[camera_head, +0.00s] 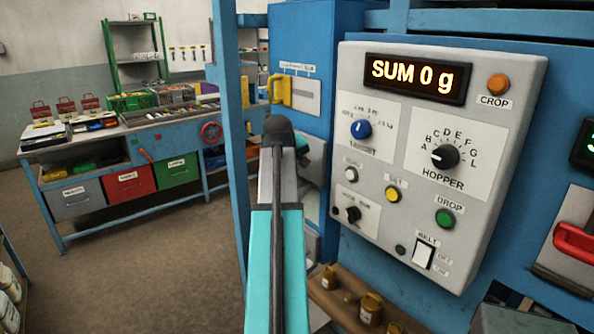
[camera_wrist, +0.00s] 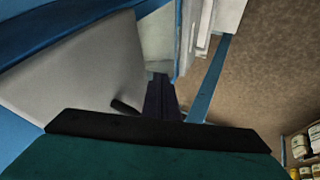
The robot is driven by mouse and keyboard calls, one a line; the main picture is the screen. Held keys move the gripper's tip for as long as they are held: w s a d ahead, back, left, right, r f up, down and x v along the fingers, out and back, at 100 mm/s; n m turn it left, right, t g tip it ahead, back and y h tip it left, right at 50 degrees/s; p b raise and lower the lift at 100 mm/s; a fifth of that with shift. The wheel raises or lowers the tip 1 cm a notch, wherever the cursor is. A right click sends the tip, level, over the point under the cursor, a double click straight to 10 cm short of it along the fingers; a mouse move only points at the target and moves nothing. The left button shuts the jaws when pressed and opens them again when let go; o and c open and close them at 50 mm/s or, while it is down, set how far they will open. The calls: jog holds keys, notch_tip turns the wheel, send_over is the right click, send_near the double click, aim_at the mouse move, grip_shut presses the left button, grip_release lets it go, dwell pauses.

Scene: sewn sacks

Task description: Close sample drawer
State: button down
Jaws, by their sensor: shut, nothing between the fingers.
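No drawer can be made out for certain as the sample drawer; it may be hidden behind my arm. A yellow handle (camera_head: 279,90) sits on a pale labelled plate of the blue cabinet (camera_head: 322,60), just beyond the arm's end. Its small label is too blurred to read. My arm rises through the middle of the head view and covers part of the machine below the handle. My gripper (camera_wrist: 159,82) shows in the wrist view as dark fingers, shut and empty, beside the large grey panel. Its fingertips are hard to make out in the head view.
The grey control panel (camera_head: 440,150) reads "SUM 0 g" and stands close at right. Brass weights (camera_head: 371,308) lie on a wooden shelf below. A blue post (camera_head: 228,150) stands left of the arm. A workbench with grey, red and green bins (camera_head: 128,183) stands farther left, with open floor before it.

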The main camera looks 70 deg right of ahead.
jog(key=w+a+b+v, duration=0.1)
jog(key=b+v, duration=0.1)
jog(key=v, duration=0.8)
jog(key=shift+s+a, duration=0.15)
jog(key=shift+f, duration=0.1)
dwell(0.4)
